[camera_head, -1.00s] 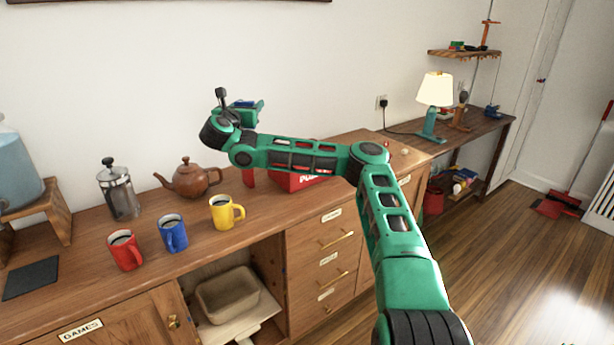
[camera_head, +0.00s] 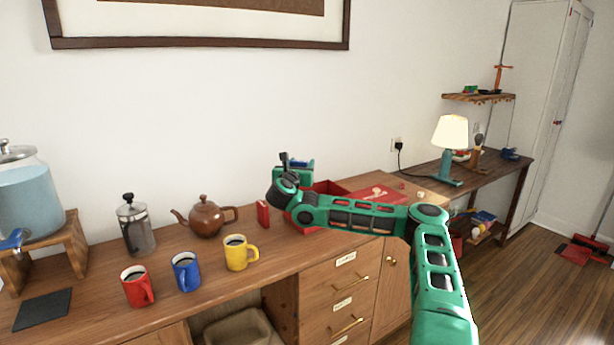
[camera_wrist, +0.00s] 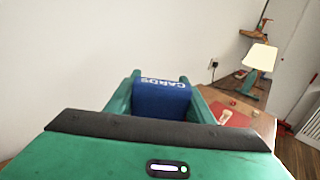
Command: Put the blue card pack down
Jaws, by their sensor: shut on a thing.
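The blue card pack (camera_wrist: 160,101) shows in the wrist view between the two green fingers, with the word CARDS on it. My gripper (camera_wrist: 160,92) is shut on the pack. In the head view my gripper (camera_head: 297,164) is raised above the wooden sideboard (camera_head: 215,268), over the open red box (camera_head: 327,188). The pack is mostly hidden there, with only a little blue showing at the gripper. The pack is held clear of the sideboard top. A red pack (camera_head: 263,214) stands upright on the sideboard, just left of the box.
A brown teapot (camera_head: 206,217), a French press (camera_head: 135,226) and red (camera_head: 137,287), blue (camera_head: 186,272) and yellow (camera_head: 240,253) mugs stand to the left. A red lid (camera_head: 377,194) lies right of the box. A lamp (camera_head: 449,150) stands farther right.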

